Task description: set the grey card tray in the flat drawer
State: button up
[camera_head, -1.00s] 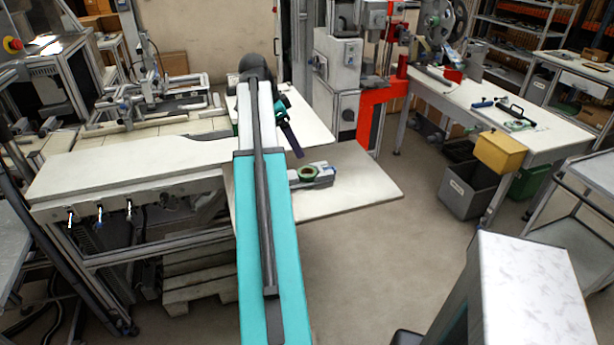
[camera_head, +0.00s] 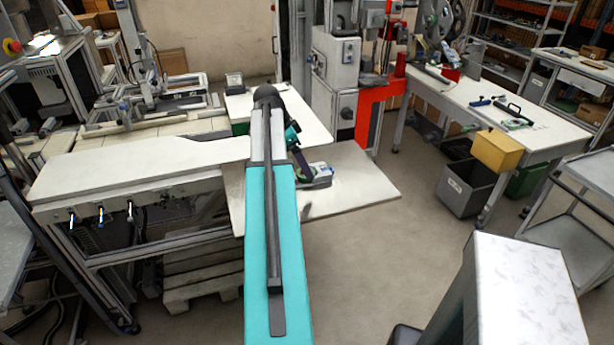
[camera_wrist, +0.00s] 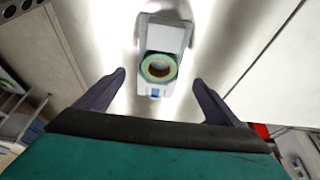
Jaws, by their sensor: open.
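A grey-white block-like item (camera_head: 321,172) lies on the low white board (camera_head: 365,190). It also shows in the wrist view (camera_wrist: 166,38), with a green-rimmed tape roll (camera_wrist: 159,67) on it and a small blue mark at its near end. I cannot tell whether it is the card tray. My gripper (camera_wrist: 160,76) is open and empty, its dark fingers spread to either side of the item in the picture. A gap to the item seems to remain. In the head view, my gripper (camera_head: 302,168) partly hides the item. I cannot make out a distinct flat drawer.
A white worktop (camera_head: 150,160) stands left of my arm. A small dark-framed object (camera_head: 234,83) sits on the upper white table behind. A red-and-grey machine (camera_head: 370,105) stands behind the board. The board's right part is clear.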

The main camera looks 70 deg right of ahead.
jog(key=shift+f, duration=0.15)
jog(key=shift+p+x, duration=0.9)
jog(key=shift+x, duration=0.3)
jog(key=shift+p+x, duration=0.35)
jog(key=shift+x, duration=0.95)
jog(key=shift+s+a, duration=0.1)
jog(key=shift+s, duration=0.05)
jog(key=c, duration=1.3)
jog(key=shift+r, duration=0.2)
